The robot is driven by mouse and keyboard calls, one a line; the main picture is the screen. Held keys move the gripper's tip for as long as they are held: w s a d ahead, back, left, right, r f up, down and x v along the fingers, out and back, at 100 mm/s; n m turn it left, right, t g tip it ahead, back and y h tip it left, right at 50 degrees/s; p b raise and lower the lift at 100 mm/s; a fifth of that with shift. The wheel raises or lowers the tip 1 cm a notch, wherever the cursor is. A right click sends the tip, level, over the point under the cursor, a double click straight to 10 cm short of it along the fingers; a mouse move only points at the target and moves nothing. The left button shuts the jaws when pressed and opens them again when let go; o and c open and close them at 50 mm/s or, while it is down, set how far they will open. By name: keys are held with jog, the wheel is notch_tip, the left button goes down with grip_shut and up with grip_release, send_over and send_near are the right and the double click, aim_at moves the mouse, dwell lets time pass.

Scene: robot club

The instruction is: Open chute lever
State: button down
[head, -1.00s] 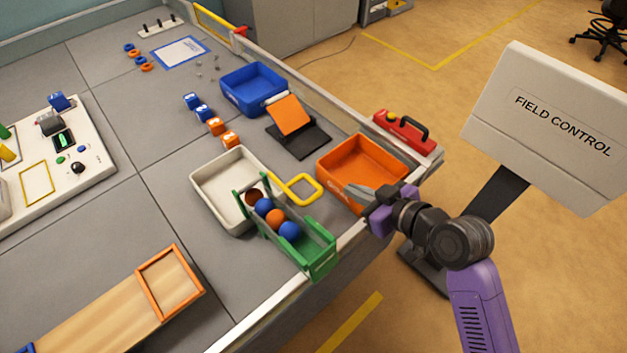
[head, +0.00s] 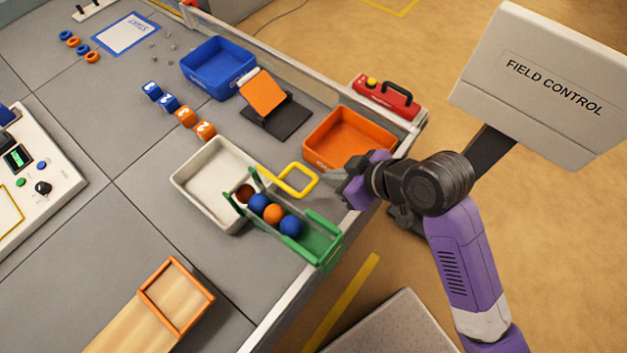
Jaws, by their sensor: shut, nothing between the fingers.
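The green chute (head: 322,246) stands at the table's front edge. Blue and orange balls (head: 273,214) sit in a row in it. The chute lever, a yellow square loop (head: 313,184) on a yellow bar, sticks out to the right from the chute's upper end. My gripper (head: 335,178) is shut and empty, just right of the loop. Its fingertips point left at the loop, with a small gap in this view; depth is hard to judge. The white tray (head: 182,190) lies at the chute's upper end.
An orange bin (head: 375,134) is right behind my gripper. A red case (head: 388,97), a black stand with an orange plate (head: 262,92), a blue bin (head: 228,82) and numbered cubes (head: 185,117) lie farther back. The FIELD CONTROL panel (head: 545,95) stands to the right.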

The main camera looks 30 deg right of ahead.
send_over(315, 183)
jog(key=s+a, duration=0.1)
jog(key=s, duration=0.1)
notch_tip(315, 183, down, 5)
notch_tip(315, 183, down, 3)
jog(key=shift+w+a+f+p, duration=0.1)
jog(key=shift+f+p, duration=0.1)
jog(key=shift+p, duration=0.2)
jog(key=shift+f, duration=0.65)
